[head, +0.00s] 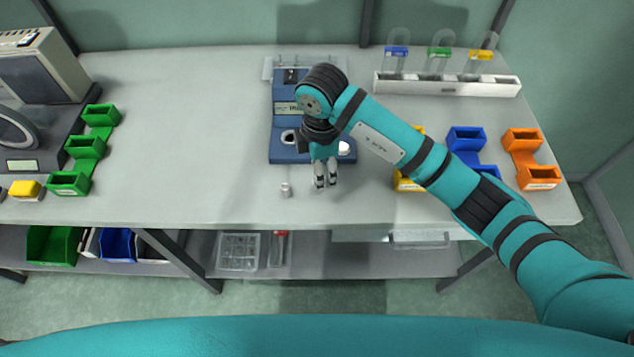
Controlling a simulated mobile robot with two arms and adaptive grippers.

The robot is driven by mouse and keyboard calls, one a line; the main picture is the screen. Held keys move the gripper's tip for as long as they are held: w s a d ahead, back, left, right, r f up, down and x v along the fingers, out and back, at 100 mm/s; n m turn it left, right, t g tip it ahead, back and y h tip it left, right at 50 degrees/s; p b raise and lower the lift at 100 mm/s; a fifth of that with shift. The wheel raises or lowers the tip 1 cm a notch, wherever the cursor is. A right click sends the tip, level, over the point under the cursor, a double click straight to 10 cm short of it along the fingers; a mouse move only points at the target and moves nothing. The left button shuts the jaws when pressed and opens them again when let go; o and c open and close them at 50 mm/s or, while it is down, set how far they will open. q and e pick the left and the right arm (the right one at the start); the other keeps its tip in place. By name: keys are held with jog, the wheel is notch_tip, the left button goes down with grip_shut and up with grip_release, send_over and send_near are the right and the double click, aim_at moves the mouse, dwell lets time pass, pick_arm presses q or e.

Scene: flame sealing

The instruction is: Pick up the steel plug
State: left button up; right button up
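A small light-grey metal cylinder (285,190), which looks like the steel plug, stands on the bench near its front edge. My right gripper (326,183) points down over the bench to the right of the plug, apart from it. Its two fingers show a narrow gap with nothing visible between them. My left gripper is not in view.
A blue device (283,151) stands behind my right gripper, partly hidden by my arm. A white rack (447,87) with capped tubes is at the back right. Blue (466,138) and orange (522,139) bins stand right, green bins (86,147) left. The bench left of the plug is clear.

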jog(key=f, duration=0.1)
jog(key=f+p, duration=0.1)
jog(key=f, duration=0.1)
jog(key=shift+s+a+f+p, duration=0.3)
jog(key=shift+a, duration=0.05)
jog(key=shift+f, duration=0.6)
jog(key=shift+w, duration=0.1)
grip_shut()
